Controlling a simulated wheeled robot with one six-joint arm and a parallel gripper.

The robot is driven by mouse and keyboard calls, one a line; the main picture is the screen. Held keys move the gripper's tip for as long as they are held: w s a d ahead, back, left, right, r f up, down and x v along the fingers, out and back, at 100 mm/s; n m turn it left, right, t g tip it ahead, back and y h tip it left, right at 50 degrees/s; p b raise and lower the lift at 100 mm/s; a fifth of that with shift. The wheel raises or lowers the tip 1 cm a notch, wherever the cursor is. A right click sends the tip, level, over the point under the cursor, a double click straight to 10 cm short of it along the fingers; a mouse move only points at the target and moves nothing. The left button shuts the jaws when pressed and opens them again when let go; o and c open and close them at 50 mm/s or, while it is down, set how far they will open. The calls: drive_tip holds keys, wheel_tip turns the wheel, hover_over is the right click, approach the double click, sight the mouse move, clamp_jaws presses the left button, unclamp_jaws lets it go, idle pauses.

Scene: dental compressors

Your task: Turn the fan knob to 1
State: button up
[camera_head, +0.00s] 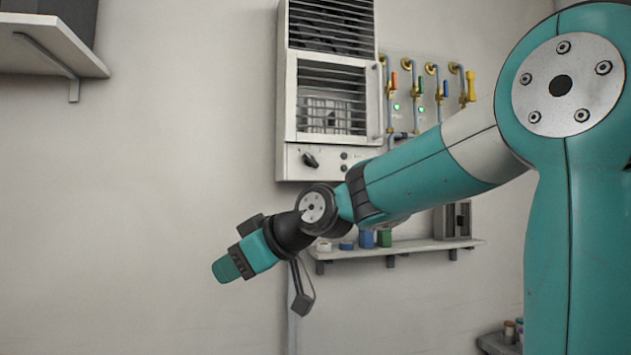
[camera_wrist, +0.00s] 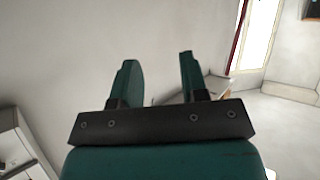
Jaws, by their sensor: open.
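The fan knob (camera_head: 311,160) is a black knob on the lower front panel of the white slatted wall unit (camera_head: 289,110). Its pointer looks slanted, but any numbers around it are too small to read. My gripper (camera_head: 227,269) is below and left of the knob in the head view, well apart from it. In the wrist view my gripper (camera_wrist: 158,75) is open, with nothing between its two teal fingers. The knob does not show in the wrist view.
Pipes with coloured valve handles (camera_head: 420,85) run right of the unit. A small shelf (camera_head: 405,248) below carries several coloured items, partly behind my arm. Another shelf (camera_head: 55,50) is at upper left. The wall between is bare. The wrist view shows a bright doorway (camera_wrist: 255,35).

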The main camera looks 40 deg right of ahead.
drive_tip(key=w+d+r+t+h+b, duration=0.2)
drive_tip(key=d+r+t, duration=0.1)
drive_tip(key=d, duration=0.5)
drive_tip(key=w+d+r+t+h+b, duration=0.1)
drive_tip(key=w+d+r+t+h, duration=0.2)
drive_tip(key=d, duration=0.5)
drive_tip(key=t+h+b, duration=0.2)
drive_tip(key=t+h, duration=0.1)
drive_tip(key=t, duration=0.1)
approach(313, 161)
drive_tip(key=shift+n, duration=0.4)
drive_tip(key=p+x, duration=0.8)
drive_tip(key=shift+r, duration=0.2)
drive_tip(key=shift+w+d+p, duration=0.15)
drive_tip(key=shift+w+p, duration=0.35)
drive_tip(key=shift+w, duration=0.2)
drive_tip(key=shift+c, duration=0.4)
clamp_jaws()
